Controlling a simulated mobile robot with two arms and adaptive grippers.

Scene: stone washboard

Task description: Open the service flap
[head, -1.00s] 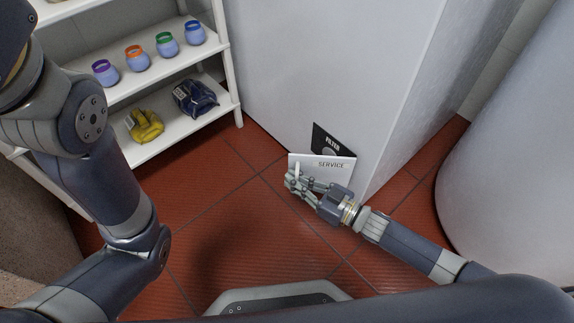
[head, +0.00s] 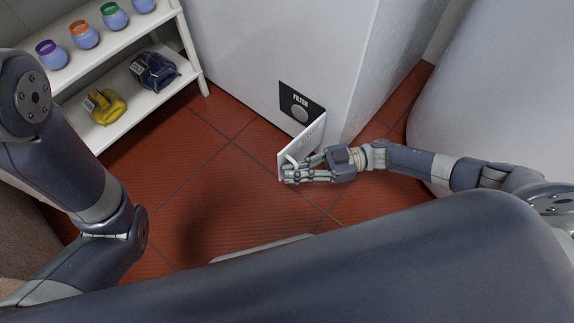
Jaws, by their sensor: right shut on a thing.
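The white service flap (head: 301,146) stands swung out from the foot of the white appliance (head: 300,48). Its lettering is seen at a steep slant. Behind it a black panel marked FILTER (head: 302,100) with a round grey knob (head: 299,114) is uncovered. My right gripper (head: 287,173) is shut on the flap's handle at its outer, left end, low over the floor. The fingers partly hide the handle. Of my left arm only links show at the left; its gripper is out of view.
A white shelf rack (head: 135,111) at the upper left holds several jars with coloured rims, a yellow bag (head: 105,106) and a dark blue bag (head: 154,71). A large white rounded body (head: 490,90) stands at the right. The red tiled floor (head: 215,175) before the flap is clear.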

